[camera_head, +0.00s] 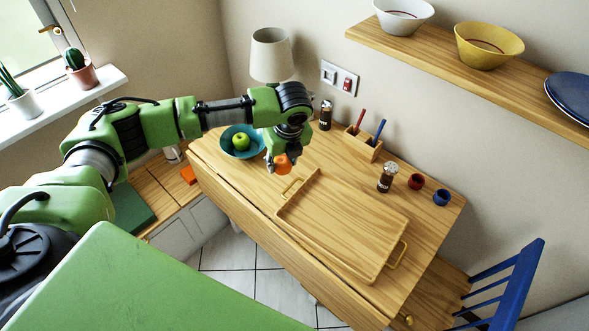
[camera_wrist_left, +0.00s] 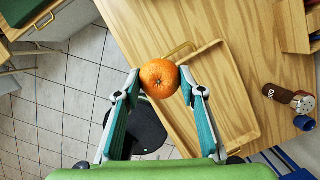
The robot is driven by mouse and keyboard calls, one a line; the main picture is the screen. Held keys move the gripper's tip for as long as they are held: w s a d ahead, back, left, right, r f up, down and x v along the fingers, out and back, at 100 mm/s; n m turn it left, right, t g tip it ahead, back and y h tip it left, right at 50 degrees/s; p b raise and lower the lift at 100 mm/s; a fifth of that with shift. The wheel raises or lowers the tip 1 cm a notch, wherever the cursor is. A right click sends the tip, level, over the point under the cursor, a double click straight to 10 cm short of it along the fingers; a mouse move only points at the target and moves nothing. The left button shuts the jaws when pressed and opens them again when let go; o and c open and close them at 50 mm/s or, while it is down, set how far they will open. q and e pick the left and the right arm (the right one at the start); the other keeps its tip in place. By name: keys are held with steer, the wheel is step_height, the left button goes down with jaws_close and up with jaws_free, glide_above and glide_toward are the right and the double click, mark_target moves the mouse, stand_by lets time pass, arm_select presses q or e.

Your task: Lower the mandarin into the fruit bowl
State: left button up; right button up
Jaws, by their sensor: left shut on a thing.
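The mandarin (camera_head: 282,164) is orange and round, and it shows large in the left wrist view (camera_wrist_left: 160,78). My left gripper (camera_head: 281,163) is shut on it, with a fingertip (camera_wrist_left: 160,84) at each side. It holds the mandarin near the tray's back left corner, apparently above the table. The fruit bowl (camera_head: 228,150) is teal and stands on the table to the left of the gripper. A green apple (camera_head: 241,142) lies in it. The bowl is not in the left wrist view. My right gripper is not in view.
A wooden tray (camera_head: 340,225) with handles lies on the wooden table (camera_head: 432,200). A pepper mill (camera_head: 387,177), a red cup (camera_head: 416,181), a blue cup (camera_head: 441,197) and a pen holder (camera_head: 362,143) stand along the back. A lamp (camera_head: 271,54) stands behind my left arm.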

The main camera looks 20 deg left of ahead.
arm_select(q)
steer(key=w+a+f+b, duration=0.2)
steer(key=w+a+b, duration=0.2)
steer(key=a, duration=0.5)
steer(key=w+a+f+b, duration=0.3)
steer(key=w+a+b, duration=0.1)
steer(key=w+a, duration=0.4)
steer(key=shift+w+a+b, duration=0.35)
steer(key=shift+a+b, duration=0.05)
steer(key=shift+a, duration=0.6)
steer(key=shift+f, duration=0.1)
steer(key=shift+f+b, duration=1.55)
steer(key=shift+f, duration=1.15)
steer(key=shift+f+b, duration=1.1)
steer(key=shift+f, duration=0.5)
